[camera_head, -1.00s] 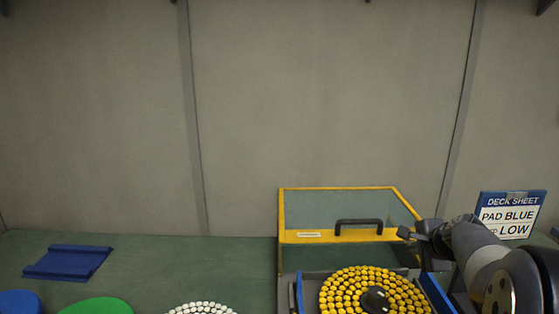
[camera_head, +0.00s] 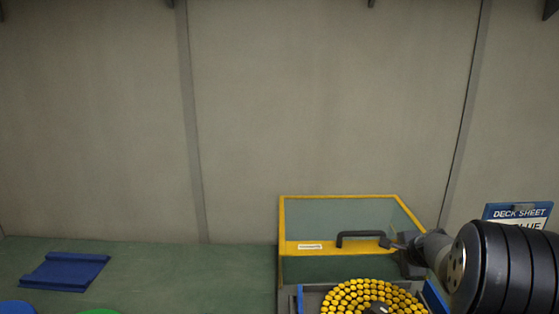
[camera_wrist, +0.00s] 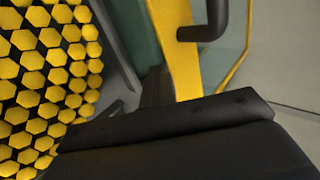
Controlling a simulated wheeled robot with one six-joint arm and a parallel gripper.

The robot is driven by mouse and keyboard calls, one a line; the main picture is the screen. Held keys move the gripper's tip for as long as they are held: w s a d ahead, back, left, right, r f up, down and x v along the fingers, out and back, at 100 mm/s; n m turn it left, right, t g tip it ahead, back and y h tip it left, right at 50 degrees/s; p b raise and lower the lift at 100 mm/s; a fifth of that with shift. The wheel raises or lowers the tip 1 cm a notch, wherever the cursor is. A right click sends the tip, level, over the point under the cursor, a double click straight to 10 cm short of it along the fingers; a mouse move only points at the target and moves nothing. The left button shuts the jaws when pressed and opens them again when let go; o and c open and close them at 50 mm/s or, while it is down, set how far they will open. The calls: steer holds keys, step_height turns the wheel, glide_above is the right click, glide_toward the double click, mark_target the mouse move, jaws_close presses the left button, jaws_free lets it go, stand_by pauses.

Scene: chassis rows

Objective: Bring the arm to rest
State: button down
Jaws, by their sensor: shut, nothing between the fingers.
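My arm comes in from the right in the head view, and a large dark joint of it covers part of the sign. My gripper (camera_head: 394,244) is beside the right end of the black handle on the yellow-framed clear cover (camera_head: 300,247). It is shut and empty. I cannot tell from the head view whether it touches the handle (camera_head: 360,235). In the wrist view the dark gripper body fills the lower part, with the handle (camera_wrist: 212,22) above it and apart from it.
A round pad of yellow hexagonal pieces (camera_head: 350,297) sits in a blue-edged tray below the cover; it also shows in the wrist view (camera_wrist: 38,75). A deck sheet sign (camera_head: 517,213) stands at right. A blue mat (camera_head: 65,271) lies on the green deck at left. The deck's middle is bare.

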steer(key=s+b, duration=0.4)
steer(key=s, duration=0.7)
steer(key=shift+s+f+b, duration=0.1)
steer(key=shift+b, duration=0.25)
steer(key=v, duration=0.9)
steer(key=shift+s, duration=0.35)
steer(key=shift+a, duration=0.1)
